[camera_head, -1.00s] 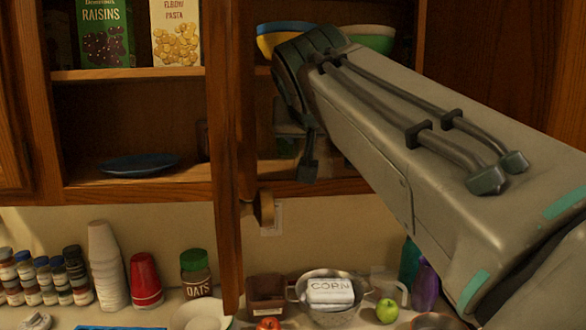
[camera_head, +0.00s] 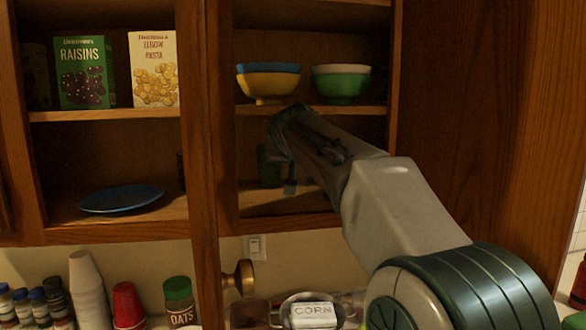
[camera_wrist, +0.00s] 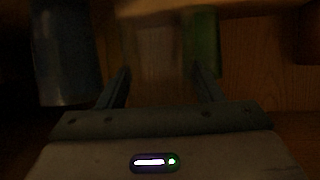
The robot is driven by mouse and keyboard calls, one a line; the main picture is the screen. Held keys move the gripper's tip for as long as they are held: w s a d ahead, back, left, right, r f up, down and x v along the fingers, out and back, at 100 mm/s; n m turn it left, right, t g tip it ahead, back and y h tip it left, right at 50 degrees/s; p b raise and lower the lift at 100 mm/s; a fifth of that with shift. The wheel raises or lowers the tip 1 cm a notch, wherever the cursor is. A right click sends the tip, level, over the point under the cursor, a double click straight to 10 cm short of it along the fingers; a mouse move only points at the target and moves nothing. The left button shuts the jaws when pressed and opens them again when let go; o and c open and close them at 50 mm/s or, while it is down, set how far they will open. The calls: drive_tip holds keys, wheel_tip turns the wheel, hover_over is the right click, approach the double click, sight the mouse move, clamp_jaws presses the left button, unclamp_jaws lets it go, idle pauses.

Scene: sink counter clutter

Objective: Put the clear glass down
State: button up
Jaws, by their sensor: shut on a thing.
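My gripper (camera_wrist: 160,76) shows in the dark wrist view with a finger on each side of a faint, see-through shape, the clear glass (camera_wrist: 156,48). It is shut on the glass. I cannot tell whether the glass touches the shelf.
In the wrist view a green thing (camera_wrist: 204,42) stands close by the right finger, and a blue-grey cylinder (camera_wrist: 66,55) stands at left. Bowls (camera_head: 268,84) sit on the shelf above. A blue plate (camera_head: 122,199) lies in the left cupboard.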

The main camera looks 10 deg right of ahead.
drive_tip(key=shift+f, duration=1.55)
drive_tip(key=shift+f, duration=0.15)
drive_tip(key=o, duration=1.1)
drive_tip(key=shift+r+p, duration=0.25)
drive_tip(key=shift+p, duration=0.05)
drive_tip(key=b+v, duration=0.3)
drive_tip(key=v, duration=0.9)
